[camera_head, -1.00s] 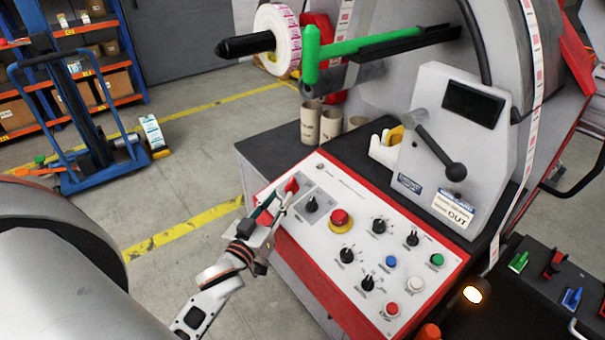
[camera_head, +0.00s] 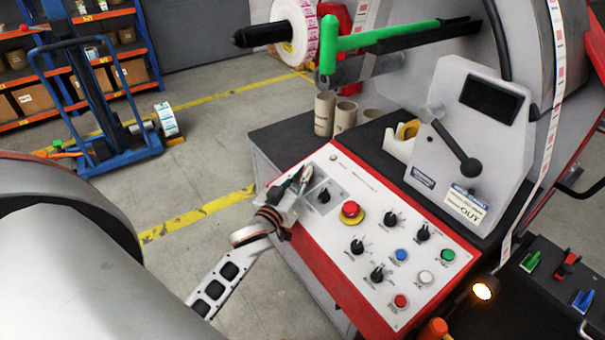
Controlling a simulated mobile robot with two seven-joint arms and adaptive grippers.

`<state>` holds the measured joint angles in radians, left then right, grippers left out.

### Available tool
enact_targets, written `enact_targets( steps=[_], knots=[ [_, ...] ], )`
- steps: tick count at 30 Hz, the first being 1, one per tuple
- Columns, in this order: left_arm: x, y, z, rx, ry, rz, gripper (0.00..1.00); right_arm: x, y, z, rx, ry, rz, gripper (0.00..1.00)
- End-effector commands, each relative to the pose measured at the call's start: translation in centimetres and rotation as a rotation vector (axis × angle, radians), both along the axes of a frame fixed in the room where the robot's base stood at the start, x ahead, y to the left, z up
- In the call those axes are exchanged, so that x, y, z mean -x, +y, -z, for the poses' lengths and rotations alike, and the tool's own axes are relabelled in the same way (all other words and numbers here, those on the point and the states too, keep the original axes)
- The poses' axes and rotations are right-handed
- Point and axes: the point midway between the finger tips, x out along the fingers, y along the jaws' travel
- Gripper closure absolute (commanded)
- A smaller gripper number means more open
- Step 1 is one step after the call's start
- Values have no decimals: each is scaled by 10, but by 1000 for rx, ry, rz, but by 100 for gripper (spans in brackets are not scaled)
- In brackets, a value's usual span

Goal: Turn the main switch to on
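The control panel (camera_head: 377,192) is a white plate with a red border on the machine. My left gripper (camera_head: 296,182) is at its upper left corner, over the place of the red main switch. Only a small red bit of the switch (camera_head: 297,173) shows beside the fingertips; its handle position is hidden. The fingers point away from me and reach the switch. I cannot tell whether they are closed on it. My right gripper is not in view.
A red emergency button (camera_head: 350,210), several knobs and coloured buttons fill the panel. A black lever (camera_head: 469,166) stands above it. Cardboard cores (camera_head: 325,113) stand behind. Open floor lies left.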

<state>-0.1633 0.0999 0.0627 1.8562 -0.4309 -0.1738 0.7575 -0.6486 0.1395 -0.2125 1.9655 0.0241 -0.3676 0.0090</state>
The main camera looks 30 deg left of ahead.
Motion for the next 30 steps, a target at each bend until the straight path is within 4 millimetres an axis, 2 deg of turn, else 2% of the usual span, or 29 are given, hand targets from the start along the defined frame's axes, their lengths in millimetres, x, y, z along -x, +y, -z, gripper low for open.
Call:
enact_targets(
  steps=[14,25,30],
  knots=[
    [0,0,-1,-14,-3,43,100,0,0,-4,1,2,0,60],
    [0,3,-2,-81,-26,279,100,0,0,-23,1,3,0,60],
    [-1,3,-1,-119,-43,423,100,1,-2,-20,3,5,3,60]
  ],
)
